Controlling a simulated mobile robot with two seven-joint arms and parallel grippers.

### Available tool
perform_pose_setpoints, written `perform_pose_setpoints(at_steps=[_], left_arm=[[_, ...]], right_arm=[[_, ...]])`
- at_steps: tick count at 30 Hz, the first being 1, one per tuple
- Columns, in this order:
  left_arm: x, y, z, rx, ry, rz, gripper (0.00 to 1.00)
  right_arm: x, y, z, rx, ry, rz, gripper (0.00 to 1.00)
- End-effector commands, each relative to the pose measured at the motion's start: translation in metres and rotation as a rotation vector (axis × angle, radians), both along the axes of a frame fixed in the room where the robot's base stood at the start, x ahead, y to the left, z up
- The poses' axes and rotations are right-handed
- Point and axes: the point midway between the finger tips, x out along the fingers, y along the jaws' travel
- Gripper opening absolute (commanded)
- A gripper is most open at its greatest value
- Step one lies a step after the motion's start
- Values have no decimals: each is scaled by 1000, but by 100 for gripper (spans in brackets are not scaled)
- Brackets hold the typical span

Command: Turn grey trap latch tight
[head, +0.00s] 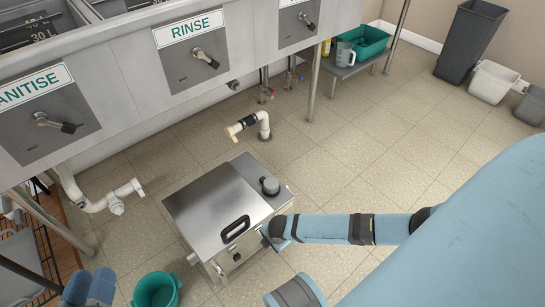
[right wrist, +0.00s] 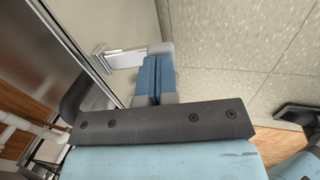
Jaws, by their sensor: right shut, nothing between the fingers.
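The steel trap (head: 205,205) stands on the tiled floor, its lid down, with a black handle (head: 235,229) and a dark round knob (head: 270,186) on top. My right gripper (head: 272,238) is at the trap's right front side, partly hidden by its own arm. In the right wrist view my right gripper (right wrist: 154,72) is shut and empty, its tips beside a pale grey latch bar (right wrist: 124,58) that stands out from the trap's side (right wrist: 83,40). I cannot tell whether they touch. My left gripper (head: 88,288) is low at the left, away from the trap, its fingers close together.
A green bucket (head: 157,291) stands left of the trap. The steel sinks (head: 190,55) run along the back. Open floor (head: 390,150) lies to the right, with bins (head: 493,82) far off.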

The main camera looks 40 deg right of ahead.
Motion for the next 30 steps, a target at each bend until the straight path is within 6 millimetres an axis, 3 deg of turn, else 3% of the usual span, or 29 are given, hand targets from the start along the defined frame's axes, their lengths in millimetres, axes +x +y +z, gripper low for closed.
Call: perform_pose_setpoints(at_steps=[21,30], left_arm=[[0,0,0,-1,-1,0,34],[0,0,-1,0,1,0,34]], right_arm=[[-3,0,-5,6,-80,0,0],[-7,1,-17,18,-215,0,0]])
